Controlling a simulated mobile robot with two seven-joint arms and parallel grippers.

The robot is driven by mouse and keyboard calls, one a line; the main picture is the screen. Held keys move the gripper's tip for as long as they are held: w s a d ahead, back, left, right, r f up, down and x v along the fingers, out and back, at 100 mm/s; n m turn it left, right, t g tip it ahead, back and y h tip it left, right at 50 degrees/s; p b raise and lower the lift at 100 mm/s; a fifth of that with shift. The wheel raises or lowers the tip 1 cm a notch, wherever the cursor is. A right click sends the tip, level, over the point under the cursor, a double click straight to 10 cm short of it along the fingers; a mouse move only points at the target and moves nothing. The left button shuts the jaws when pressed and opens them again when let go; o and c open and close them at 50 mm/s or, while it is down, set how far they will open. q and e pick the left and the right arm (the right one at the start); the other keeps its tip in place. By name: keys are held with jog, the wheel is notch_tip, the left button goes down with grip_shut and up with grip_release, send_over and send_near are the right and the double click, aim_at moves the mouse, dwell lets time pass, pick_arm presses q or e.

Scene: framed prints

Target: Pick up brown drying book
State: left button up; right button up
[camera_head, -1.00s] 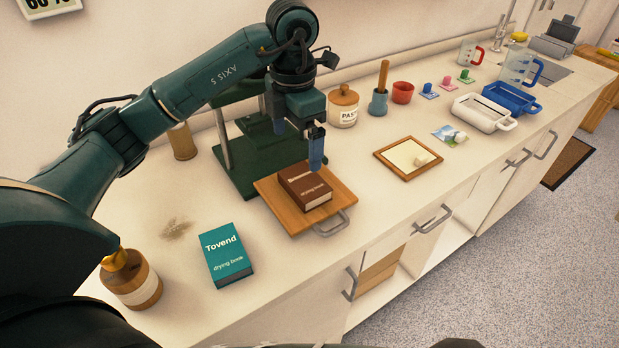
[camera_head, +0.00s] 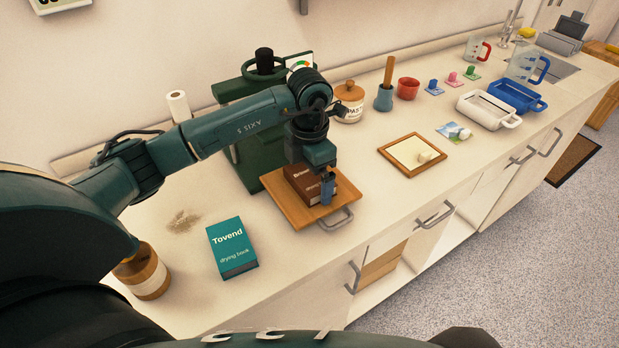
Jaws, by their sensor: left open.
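The brown drying book (camera_head: 299,184) lies on a wooden board with a metal handle (camera_head: 287,213), in front of a dark green press (camera_head: 242,150). My left gripper (camera_head: 327,190) points down at the book's right end, with its blue fingers low beside or around it. The gripper and wrist hide part of the book. The fingers are open; whether they touch the book I cannot tell. My right gripper does not show.
A framed print (camera_head: 411,154) lies to the right. Further right stand a paste jar (camera_head: 349,102), a red cup (camera_head: 408,88) and trays (camera_head: 489,110).

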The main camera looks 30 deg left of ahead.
pick_arm(q)
jog(key=shift+r, duration=0.1)
jog(key=c, duration=0.8)
